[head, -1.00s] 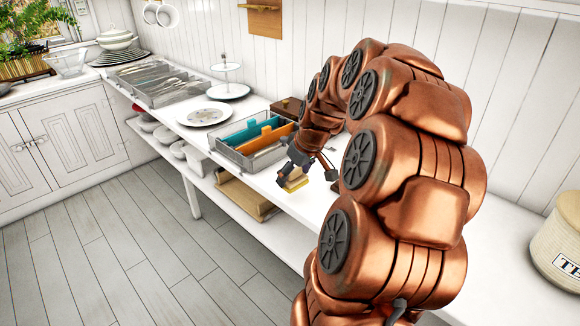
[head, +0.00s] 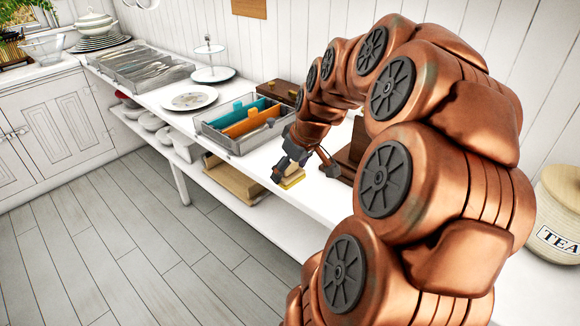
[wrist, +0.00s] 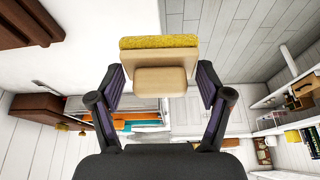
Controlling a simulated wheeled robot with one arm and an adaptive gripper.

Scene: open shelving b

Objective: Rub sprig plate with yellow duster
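The sprig plate (head: 190,98), white with faint printed marks, lies on the white counter left of the grey organizer. The yellow duster (head: 292,180) is a pale wooden block with a yellow pad underneath, near the counter's front edge. In the wrist view the duster (wrist: 160,58) shows its yellow pad at the top and its wooden grip between my fingers. My gripper (wrist: 160,82) is open around that grip, with a narrow gap on each side. In the head view my gripper (head: 303,170) is at the duster and partly covers it.
The grey organizer (head: 228,143) with teal and orange items stands between duster and plate. A cutlery tray (head: 150,68) and tiered stand (head: 212,74) are farther back. A brown wooden object (head: 352,155) stands right of my gripper. A TEA canister (head: 560,215) is far right.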

